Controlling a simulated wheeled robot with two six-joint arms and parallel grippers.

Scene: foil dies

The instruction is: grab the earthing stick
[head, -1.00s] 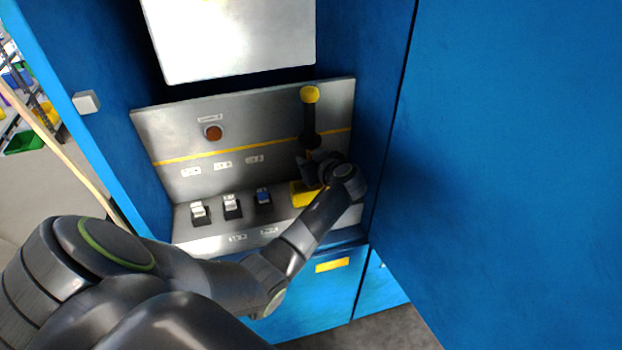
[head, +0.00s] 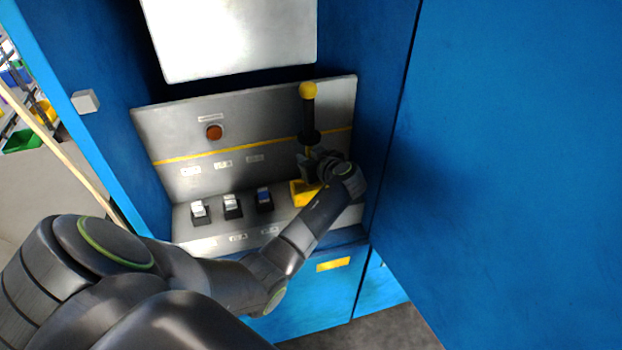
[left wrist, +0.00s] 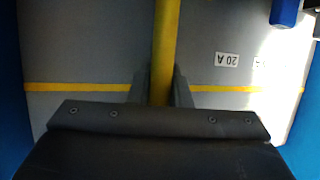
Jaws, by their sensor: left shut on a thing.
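The earthing stick (head: 308,112) stands upright at the right of the grey panel, with a yellow knob on top, a black grip with a collar, and a yellow shaft below. Its foot is at a yellow holder (head: 301,194) on the ledge. My left gripper (head: 308,162) is shut on the yellow shaft, below the black collar. In the left wrist view the yellow shaft (left wrist: 165,50) runs between the two dark fingers (left wrist: 160,88). My wrist hides part of the lower shaft and holder. My right gripper is not in view.
A blue door (head: 510,150) fills the right side. A pale plate (head: 230,40) hangs above.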

